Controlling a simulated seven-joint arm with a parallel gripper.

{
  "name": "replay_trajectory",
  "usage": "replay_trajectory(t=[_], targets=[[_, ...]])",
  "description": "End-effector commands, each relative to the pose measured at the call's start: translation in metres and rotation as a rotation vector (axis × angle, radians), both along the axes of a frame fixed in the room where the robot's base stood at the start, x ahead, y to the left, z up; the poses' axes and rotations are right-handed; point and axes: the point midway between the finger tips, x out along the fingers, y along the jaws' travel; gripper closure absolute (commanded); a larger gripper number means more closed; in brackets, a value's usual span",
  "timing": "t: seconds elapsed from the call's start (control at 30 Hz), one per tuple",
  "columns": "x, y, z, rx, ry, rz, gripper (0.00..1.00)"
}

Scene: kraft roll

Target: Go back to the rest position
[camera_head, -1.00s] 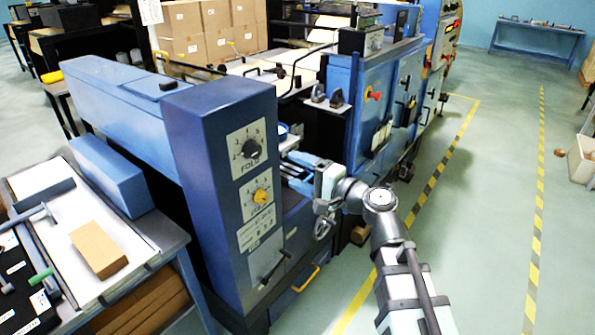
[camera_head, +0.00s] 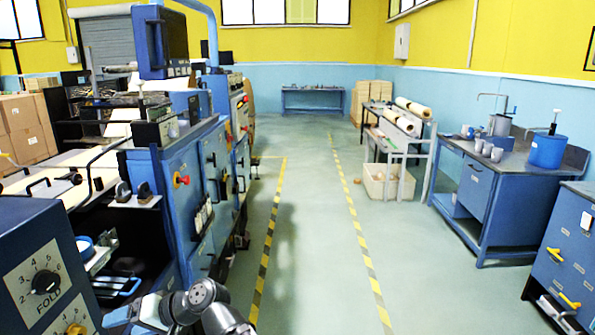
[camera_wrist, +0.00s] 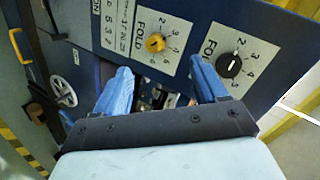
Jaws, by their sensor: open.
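My gripper (camera_wrist: 160,78) shows in the wrist view with its two blue fingers apart and nothing between them. It faces the blue machine panel (camera_wrist: 185,35), which has a yellow FOLD knob (camera_wrist: 155,43) and a black knob (camera_wrist: 229,66). Machine parts show in the gap between the fingers, and I cannot tell whether the fingers touch anything. In the head view my arm is low at the bottom left, beside the dial panel (camera_head: 48,285), and most of it is out of frame.
Blue machines (camera_head: 175,185) line the left. A clear aisle with yellow-black floor stripes (camera_head: 268,235) runs ahead. At right are a blue workbench (camera_head: 500,195) with cups and a blue pot, a white bin (camera_head: 388,183) and a blue drawer cabinet (camera_head: 570,255).

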Motion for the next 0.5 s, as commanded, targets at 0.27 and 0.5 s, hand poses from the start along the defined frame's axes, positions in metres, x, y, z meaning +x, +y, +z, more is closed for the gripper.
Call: replay_trajectory(t=[0.27,0.5], targets=[[0.010,-0.047,-0.115,-0.355,-0.127,0.033,0.28],[0.024,-0.113,-0.213,-0.622,-0.138,0.038,0.28]])
